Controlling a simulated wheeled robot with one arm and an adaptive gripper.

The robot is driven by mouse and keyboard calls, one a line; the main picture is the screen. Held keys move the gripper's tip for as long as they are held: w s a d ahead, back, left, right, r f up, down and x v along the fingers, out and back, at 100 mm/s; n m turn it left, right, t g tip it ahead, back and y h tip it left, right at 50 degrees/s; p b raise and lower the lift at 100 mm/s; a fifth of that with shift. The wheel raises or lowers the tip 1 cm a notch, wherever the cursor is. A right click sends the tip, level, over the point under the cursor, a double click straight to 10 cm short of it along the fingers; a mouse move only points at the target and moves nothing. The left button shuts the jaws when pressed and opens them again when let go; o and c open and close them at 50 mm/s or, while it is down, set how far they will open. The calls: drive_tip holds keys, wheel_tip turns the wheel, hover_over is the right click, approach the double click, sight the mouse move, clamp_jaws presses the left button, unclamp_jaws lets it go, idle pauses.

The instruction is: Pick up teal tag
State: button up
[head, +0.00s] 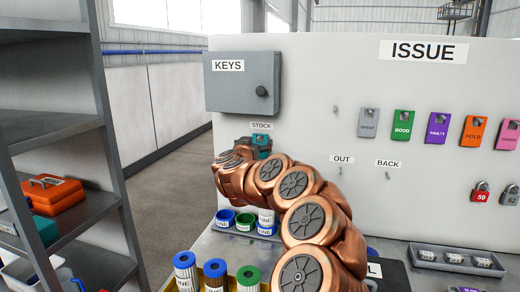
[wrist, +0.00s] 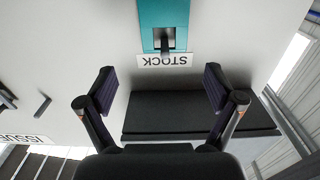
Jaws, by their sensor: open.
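The teal tag (head: 262,139) hangs on the white board just under the STOCK label (head: 261,126), partly hidden by my arm in the head view. In the wrist view, which is upside down, the teal tag (wrist: 152,12) is at the top centre on a dark peg. The STOCK label (wrist: 164,60) is between it and my fingers. My gripper (wrist: 160,88) is open and empty, its two dark fingers spread wide. The tag is beyond the fingertips, apart from them. In the head view my arm hides the fingers.
A grey KEYS cabinet (head: 243,82) sticks out above the tag; its dark underside (wrist: 195,112) shows behind my fingers. Coloured tags, including a green one (head: 403,124), hang at right. A shelf (head: 109,150) is at left.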

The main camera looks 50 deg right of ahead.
sight(260, 136)
drive_tip(key=shift+w+p+x, duration=0.2)
drive_tip(key=shift+p+x, duration=0.65)
drive_tip(key=shift+x, duration=2.35)
drive_tip(key=shift+f, duration=0.2)
drive_tip(key=shift+w, duration=0.1)
drive_tip(key=shift+a, duration=0.1)
drive_tip(key=c, duration=1)
